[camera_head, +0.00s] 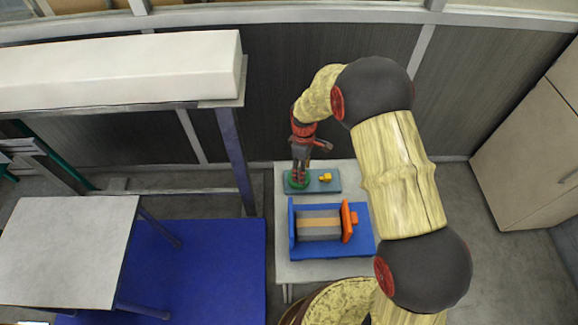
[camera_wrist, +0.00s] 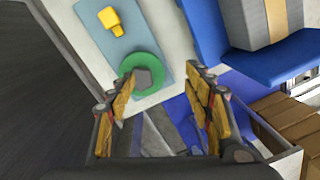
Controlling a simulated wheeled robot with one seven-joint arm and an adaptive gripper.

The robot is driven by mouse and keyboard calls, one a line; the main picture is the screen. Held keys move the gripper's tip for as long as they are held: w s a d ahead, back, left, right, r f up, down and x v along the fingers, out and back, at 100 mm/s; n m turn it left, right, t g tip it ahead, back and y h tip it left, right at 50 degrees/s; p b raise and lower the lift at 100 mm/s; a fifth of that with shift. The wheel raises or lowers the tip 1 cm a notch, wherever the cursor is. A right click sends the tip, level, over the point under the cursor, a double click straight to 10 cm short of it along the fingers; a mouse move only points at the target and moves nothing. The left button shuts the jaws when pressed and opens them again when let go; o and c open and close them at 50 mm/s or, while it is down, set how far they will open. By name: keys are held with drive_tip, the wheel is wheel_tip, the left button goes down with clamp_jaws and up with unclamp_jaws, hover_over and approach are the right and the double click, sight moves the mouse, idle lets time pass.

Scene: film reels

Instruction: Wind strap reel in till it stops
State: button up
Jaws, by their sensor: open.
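The strap reel (camera_head: 312,224) is a grey drum with a tan band around its middle, lying in a blue frame (camera_head: 291,245) on a small pale table. An orange part (camera_head: 347,222) stands at its right end. In the wrist view the grey drum (camera_wrist: 245,22) and blue frame (camera_wrist: 274,67) show at upper right, partly cut off. My gripper (camera_head: 300,181) points down over the green ring on the teal plate, behind the frame and away from the reel. In the wrist view its fingers (camera_wrist: 162,84) are apart, with nothing held between them.
The teal plate (camera_head: 324,188) carries a green ring (camera_wrist: 129,65) with a grey centre, and a yellow knob (camera_head: 326,178). A grey table (camera_head: 65,240) and blue mat (camera_head: 215,280) lie to the left. A white beam (camera_head: 120,70) sits at upper left; a cabinet (camera_head: 530,150) stands right.

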drive_tip(key=w, duration=0.1)
drive_tip(key=w+a+r+n, duration=0.1)
drive_tip(key=w+n, duration=0.1)
drive_tip(key=shift+w+a+r+t, duration=0.15)
drive_tip(key=shift+w+r+t, duration=0.1)
drive_tip(key=shift+t, duration=0.15)
drive_tip(key=shift+w+n, duration=0.1)
drive_tip(key=shift+n, duration=0.7)
drive_tip(key=shift+f, duration=0.55)
wheel_tip(320, 180, down, 7)
drive_tip(key=shift+r, duration=0.15)
drive_tip(key=shift+c, duration=0.5)
drive_tip(key=c, duration=1.1)
